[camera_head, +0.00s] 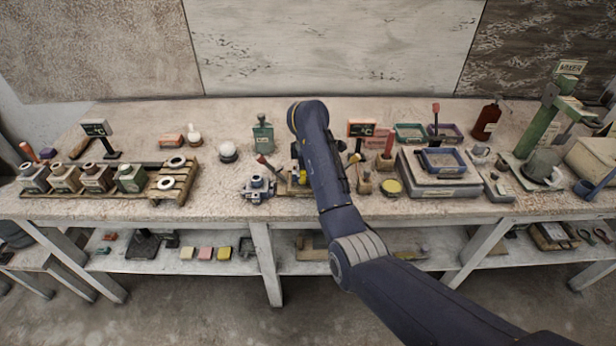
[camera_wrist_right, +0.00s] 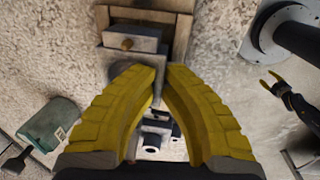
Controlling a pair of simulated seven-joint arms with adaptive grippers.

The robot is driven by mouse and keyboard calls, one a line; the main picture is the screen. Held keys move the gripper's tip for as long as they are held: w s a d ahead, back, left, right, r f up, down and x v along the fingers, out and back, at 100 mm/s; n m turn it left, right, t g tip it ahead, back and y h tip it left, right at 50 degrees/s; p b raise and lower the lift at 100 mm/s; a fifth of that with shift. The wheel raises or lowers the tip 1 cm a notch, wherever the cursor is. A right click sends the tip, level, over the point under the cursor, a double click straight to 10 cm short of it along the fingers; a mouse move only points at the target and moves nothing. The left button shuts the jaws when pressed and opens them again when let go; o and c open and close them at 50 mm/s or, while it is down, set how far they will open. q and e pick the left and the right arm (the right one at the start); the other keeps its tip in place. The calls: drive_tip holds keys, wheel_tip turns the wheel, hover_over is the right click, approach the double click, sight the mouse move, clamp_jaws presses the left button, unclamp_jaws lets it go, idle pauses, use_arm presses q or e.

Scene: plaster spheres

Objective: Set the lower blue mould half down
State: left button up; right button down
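In the wrist view my right gripper (camera_wrist_right: 160,74) has its yellow fingers drawn close together. The tips close on the near edge of a grey-blue block, which looks like the lower mould half (camera_wrist_right: 114,64); the exact grip spot is hidden. A lighter block with a brass peg (camera_wrist_right: 127,43) lies just beyond it, in a wooden tray (camera_wrist_right: 183,35). I cannot tell whether the mould half touches the tray. In the head view my right arm hides most of the gripper.
A blue-grey clamp-like fixture (camera_head: 257,190) stands left of my right arm. A scale (camera_head: 440,187) bearing a blue tray (camera_head: 443,160) is at right.

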drive_tip(key=shift+f, duration=0.75)
drive_tip(key=c, duration=1.5)
unclamp_jaws()
drive_tip(key=shift+s+a, duration=0.1)
drive_tip(key=shift+a, duration=0.1)
